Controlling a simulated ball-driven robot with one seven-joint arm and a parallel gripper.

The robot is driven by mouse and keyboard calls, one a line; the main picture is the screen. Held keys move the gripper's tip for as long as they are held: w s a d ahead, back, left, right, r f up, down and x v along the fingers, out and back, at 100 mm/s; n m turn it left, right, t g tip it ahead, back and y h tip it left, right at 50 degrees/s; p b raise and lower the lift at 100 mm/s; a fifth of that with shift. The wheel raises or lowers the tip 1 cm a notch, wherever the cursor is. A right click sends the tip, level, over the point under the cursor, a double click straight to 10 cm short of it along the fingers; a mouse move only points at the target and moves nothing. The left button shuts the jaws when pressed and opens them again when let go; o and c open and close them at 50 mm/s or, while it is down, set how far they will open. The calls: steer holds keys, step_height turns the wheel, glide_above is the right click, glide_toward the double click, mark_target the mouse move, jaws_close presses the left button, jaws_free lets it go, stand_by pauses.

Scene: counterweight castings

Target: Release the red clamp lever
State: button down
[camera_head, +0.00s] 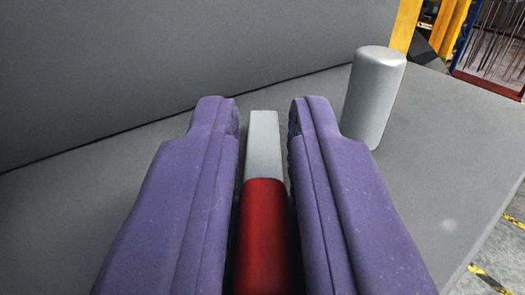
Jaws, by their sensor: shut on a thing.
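The red clamp lever (265,235) runs up the lower middle of the view, with a pale grey metal end (263,145) beyond its red grip. My gripper (265,108) has two purple fingers, one on each side of the lever, and is shut on it. The fingers reach a little past the lever's far end. Slim dark gaps show beside the grey end. The near end of the lever is cut off by the bottom of the view.
A grey upright cylinder (373,98) stands on the grey surface (445,170) just right of my right finger. A tall grey wall (150,60) rises behind. The surface ends at the right, with floor and yellow-black marking (490,280) below. Yellow posts (405,25) stand at the far right.

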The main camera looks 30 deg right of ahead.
steer(key=n+y+p, duration=0.1)
steer(key=d+n+t+y+p, duration=0.1)
steer(key=y+p, duration=0.1)
steer(key=n+t+y+p, duration=0.1)
steer(key=y+p, duration=0.1)
steer(key=shift+s+d+r, duration=0.15)
steer(key=shift+s+r, duration=0.15)
steer(key=n+y+p, duration=0.2)
steer(key=y+p, duration=0.1)
steer(key=n+y+p, duration=0.1)
steer(key=y, duration=0.1)
steer(key=shift+d+f+n, duration=0.2)
steer(key=shift+d+n, duration=0.1)
steer(key=shift+n, duration=0.1)
steer(key=shift+f+y+p, duration=0.1)
steer(key=shift+y+p, duration=0.2)
steer(key=shift+p, duration=0.05)
steer(key=c, duration=1.2)
jaws_free()
steer(key=shift+w, duration=0.1)
steer(key=shift+o, duration=0.2)
steer(key=s+b, duration=0.2)
steer(key=s, duration=0.5)
steer(key=shift+s+d, duration=0.4)
